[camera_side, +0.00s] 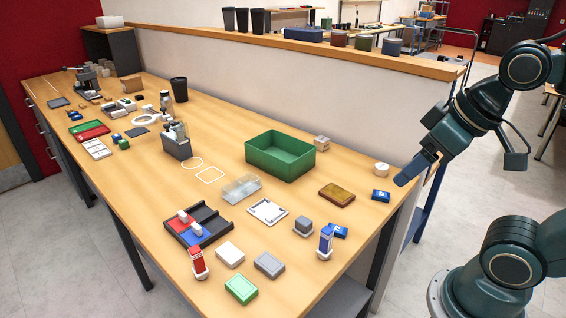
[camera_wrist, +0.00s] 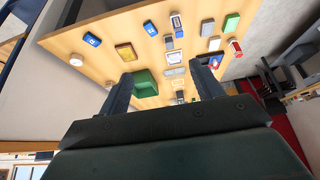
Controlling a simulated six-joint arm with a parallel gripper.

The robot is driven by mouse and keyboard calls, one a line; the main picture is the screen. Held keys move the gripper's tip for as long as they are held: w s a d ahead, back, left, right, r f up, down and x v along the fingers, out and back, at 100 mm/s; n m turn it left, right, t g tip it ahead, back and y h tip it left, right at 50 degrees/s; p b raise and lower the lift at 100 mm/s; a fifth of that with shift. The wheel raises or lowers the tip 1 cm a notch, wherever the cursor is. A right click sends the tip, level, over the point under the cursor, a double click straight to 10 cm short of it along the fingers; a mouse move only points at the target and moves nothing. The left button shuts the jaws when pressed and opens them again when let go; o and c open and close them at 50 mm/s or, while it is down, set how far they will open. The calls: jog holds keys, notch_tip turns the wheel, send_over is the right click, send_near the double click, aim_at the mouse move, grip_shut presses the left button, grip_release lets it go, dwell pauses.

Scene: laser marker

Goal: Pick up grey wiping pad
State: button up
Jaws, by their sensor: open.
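The grey wiping pad (camera_side: 269,264) lies flat near the front edge of the wooden bench, right of a white pad (camera_side: 230,254) and behind a green pad (camera_side: 241,288). My gripper (camera_side: 414,170) is raised beyond the bench's right edge in the side view, well away from the pad. The wrist view shows its two fingers (camera_wrist: 161,73) spread wide, with nothing held between them.
A green bin (camera_side: 280,156), brown block (camera_side: 337,194) and black divided tray (camera_side: 199,225) are farther back.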

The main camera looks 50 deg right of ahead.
jog(key=m+g+y, duration=0.5)
jog(key=m+g, duration=0.1)
jog(key=m, duration=1.2)
send_over(304, 220)
jog(key=d, duration=0.6)
notch_tip(304, 220, down, 12)
jog(key=shift+a+f, duration=0.1)
jog(key=shift+a, duration=0.15)
jog(key=shift+f, duration=0.1)
jog(key=shift+h, duration=0.3)
jog(key=shift+x, duration=4.25)
jog(key=shift+w, duration=0.1)
jog(key=shift+a+x, duration=0.15)
jog(key=shift+x, duration=1.1)
jog(key=shift+a+x, duration=0.1)
jog(key=shift+x, duration=1.2)
